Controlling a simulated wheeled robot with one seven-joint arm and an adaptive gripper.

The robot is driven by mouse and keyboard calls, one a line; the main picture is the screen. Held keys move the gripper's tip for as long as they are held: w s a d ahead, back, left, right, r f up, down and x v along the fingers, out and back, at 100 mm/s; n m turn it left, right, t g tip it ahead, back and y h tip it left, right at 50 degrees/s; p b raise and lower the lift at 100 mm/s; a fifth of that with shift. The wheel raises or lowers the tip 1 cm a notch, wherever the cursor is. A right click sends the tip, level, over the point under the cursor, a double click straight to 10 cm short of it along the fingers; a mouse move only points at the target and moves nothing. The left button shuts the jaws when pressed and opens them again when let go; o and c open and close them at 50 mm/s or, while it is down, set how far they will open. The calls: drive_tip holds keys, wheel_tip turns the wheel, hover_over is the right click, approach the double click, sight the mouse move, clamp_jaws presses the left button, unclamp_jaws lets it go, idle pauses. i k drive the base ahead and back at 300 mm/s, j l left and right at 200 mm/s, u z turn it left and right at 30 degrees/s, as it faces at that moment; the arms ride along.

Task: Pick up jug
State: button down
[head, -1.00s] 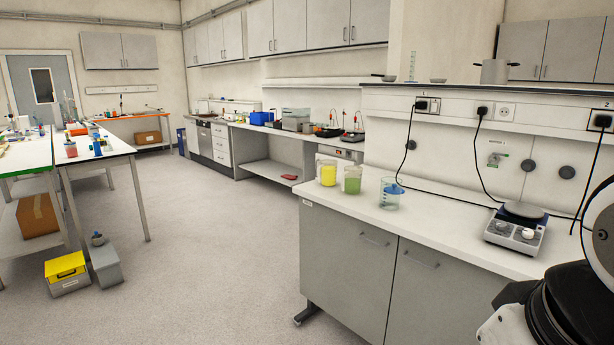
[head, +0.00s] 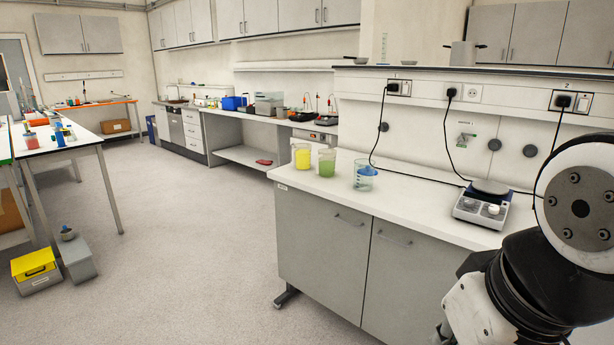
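Three clear vessels stand upright in a row on the white counter (head: 420,195), and any of them could be the jug. One holds yellow liquid (head: 302,156), one holds green liquid (head: 326,163), and a beaker (head: 364,177) at the right has something blue at its rim. The yellow and green ones stand close together near the counter's left end. I cannot tell handles or spouts clearly at this size. Part of my arm fills the lower right, well to the right of the vessels. My gripper is outside the picture.
A hot plate (head: 482,205) sits on the counter between the vessels and my arm, with cables hanging behind it. A raised shelf (head: 450,72) runs along the back. Open floor (head: 190,240) lies left of the cabinet. A yellow-lidded box (head: 35,270) stands on the floor at left.

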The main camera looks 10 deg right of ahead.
sight(301, 155)
drive_tip(key=i+l, duration=0.25)
drive_tip(key=i, duration=0.2)
drive_tip(key=i+l+z, duration=0.1)
drive_tip(key=i+l, duration=0.15)
drive_tip(key=i, duration=0.25)
drive_tip(key=i+l, duration=0.25)
drive_tip(key=i, duration=0.2)
